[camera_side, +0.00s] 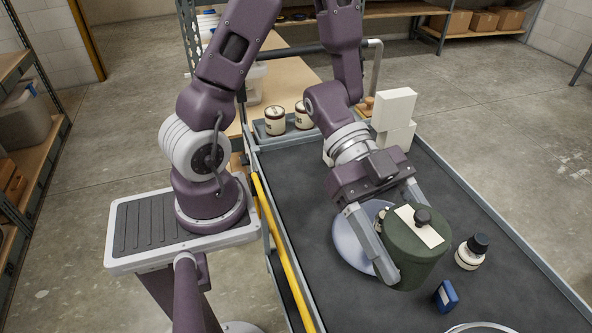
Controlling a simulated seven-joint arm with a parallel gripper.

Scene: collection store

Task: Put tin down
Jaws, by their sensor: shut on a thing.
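My gripper (395,235) is shut on a dark green tin (415,262), with one finger along its left side and the other behind its right. The tin looks upright and has a cream label and a dark knob on its lid. It is in front of a pale round plate or disc (352,245) on the dark cart top (300,200). The tin covers part of the disc. I cannot tell whether the tin's base touches the cart top or hangs above it.
A white jar with a black lid (469,254) stands right of the tin. A small blue box (445,296) lies in front. White boxes (393,112) stand at the back. A pale rim (482,328) shows at the bottom edge.

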